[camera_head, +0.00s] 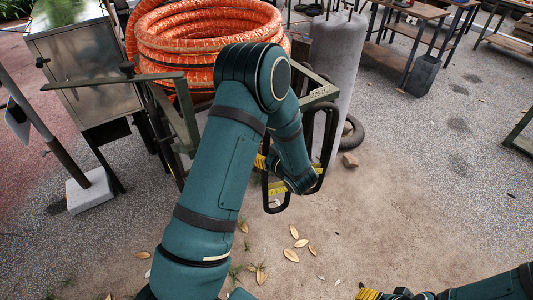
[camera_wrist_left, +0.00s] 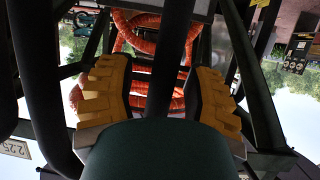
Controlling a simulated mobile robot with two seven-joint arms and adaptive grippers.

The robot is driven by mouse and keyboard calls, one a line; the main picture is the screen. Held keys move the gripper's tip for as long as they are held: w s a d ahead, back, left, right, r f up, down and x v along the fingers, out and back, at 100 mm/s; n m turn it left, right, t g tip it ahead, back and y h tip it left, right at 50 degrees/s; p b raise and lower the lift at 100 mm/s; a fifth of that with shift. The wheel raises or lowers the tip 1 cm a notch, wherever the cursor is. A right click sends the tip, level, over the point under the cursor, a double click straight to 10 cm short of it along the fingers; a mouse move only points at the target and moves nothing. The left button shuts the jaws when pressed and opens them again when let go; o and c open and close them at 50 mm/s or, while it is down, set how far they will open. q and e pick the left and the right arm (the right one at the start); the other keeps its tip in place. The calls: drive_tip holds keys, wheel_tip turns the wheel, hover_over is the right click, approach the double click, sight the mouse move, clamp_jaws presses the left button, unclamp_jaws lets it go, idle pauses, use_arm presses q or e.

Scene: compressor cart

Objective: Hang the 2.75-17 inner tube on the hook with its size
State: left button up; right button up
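Black inner-tube loops hang at the front of the compressor cart in the head view, one to the right of my left wrist (camera_head: 333,135) and a part below it (camera_head: 277,208). My left gripper (camera_head: 266,162) is at these loops, partly hidden by my arm. In the left wrist view its yellow-padded fingers (camera_wrist_left: 163,95) are apart, with a dark tube-like length (camera_wrist_left: 174,55) between them and gaps on both sides. A "2.25" size label (camera_wrist_left: 15,149) shows there; I cannot read a 2.75-17 mark. My right gripper (camera_head: 382,294) is at the bottom edge, its opening unclear.
A coil of orange hose (camera_head: 205,35) sits on the cart. A grey cylinder (camera_head: 337,70) stands behind it, with a dark tyre (camera_head: 353,133) on the ground. A metal box (camera_head: 85,65) is at left, workbenches (camera_head: 425,12) at the back right. The ground at right is mostly clear.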

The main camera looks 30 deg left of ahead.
use_arm(q)
drive_tip(key=shift+d, duration=0.1)
drive_tip(key=v, duration=1.2)
drive_tip(key=s+d+f+m+h, duration=0.1)
drive_tip(key=d+f+m+h, duration=0.25)
drive_tip(key=f+h, duration=0.2)
drive_tip(key=d+f+m+h, duration=0.3)
drive_tip(key=d+f+h, duration=0.1)
drive_tip(key=f, duration=0.3)
drive_tip(key=s+d+f+m+g+h, duration=0.2)
drive_tip(key=s+d+h, duration=0.1)
drive_tip(key=s, duration=0.3)
drive_tip(key=s+d+f+m+g+h, duration=0.2)
drive_tip(key=s+d+f+h, duration=0.1)
drive_tip(key=s+d, duration=0.2)
drive_tip(key=shift+s+d+m+g+h, duration=0.2)
drive_tip(key=shift+s+m+g+h, duration=0.15)
drive_tip(key=shift+s, duration=0.7)
drive_tip(key=shift+f, duration=0.1)
